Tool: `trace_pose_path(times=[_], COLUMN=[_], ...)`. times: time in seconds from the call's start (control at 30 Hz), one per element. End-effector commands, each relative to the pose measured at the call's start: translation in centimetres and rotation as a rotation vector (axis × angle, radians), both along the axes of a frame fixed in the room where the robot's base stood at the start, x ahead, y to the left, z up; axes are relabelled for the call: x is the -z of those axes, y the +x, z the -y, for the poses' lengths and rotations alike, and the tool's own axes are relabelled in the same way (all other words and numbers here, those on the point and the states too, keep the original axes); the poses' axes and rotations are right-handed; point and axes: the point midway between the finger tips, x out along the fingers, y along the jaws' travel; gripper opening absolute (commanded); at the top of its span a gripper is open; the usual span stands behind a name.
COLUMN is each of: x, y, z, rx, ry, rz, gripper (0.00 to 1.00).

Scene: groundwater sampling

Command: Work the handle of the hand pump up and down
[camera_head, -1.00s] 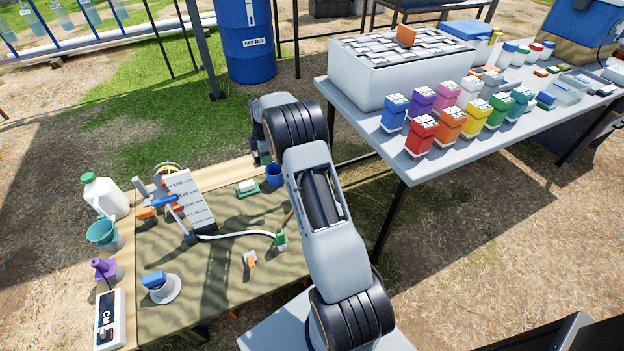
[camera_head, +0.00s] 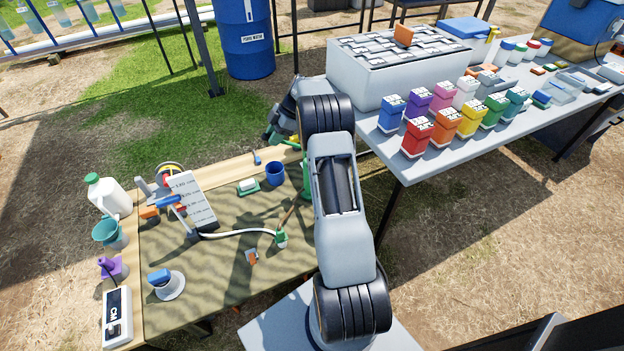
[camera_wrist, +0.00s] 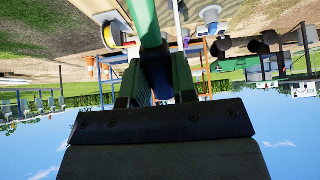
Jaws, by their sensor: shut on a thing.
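In the wrist view a green bar (camera_wrist: 146,25), which looks like the pump handle, runs from the top edge down between my jaws. My gripper (camera_wrist: 157,88) is shut on it. In the head view my gripper (camera_head: 273,135) is small, at the table's far right corner, partly behind my arm. A green upright (camera_head: 306,182), seemingly part of the hand pump, shows beside my arm, which hides much of it. A brown rod (camera_head: 289,213) slants down to a green fitting (camera_head: 281,239), which a white hose (camera_head: 240,233) reaches.
A blue cup (camera_head: 275,174) stands near the green upright. A measuring board (camera_head: 194,200), a jug (camera_head: 108,196) and a meter (camera_head: 117,317) are on the left of the cloth-covered table (camera_head: 215,285). Another table (camera_head: 440,165) with colored bottles stands to the right.

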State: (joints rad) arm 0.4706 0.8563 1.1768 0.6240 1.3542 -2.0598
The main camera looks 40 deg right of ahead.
Motion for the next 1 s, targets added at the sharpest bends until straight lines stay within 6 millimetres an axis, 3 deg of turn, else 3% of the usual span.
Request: trace_pose_path(times=[0.6, 1.0], x=[8.0, 8.5], y=[0.6, 0.8], z=[-3.4, -4.0], rx=[0.002, 0.001], ry=[-0.566, -0.624], rz=[-0.117, -0.125], gripper=[0.09, 0.08])
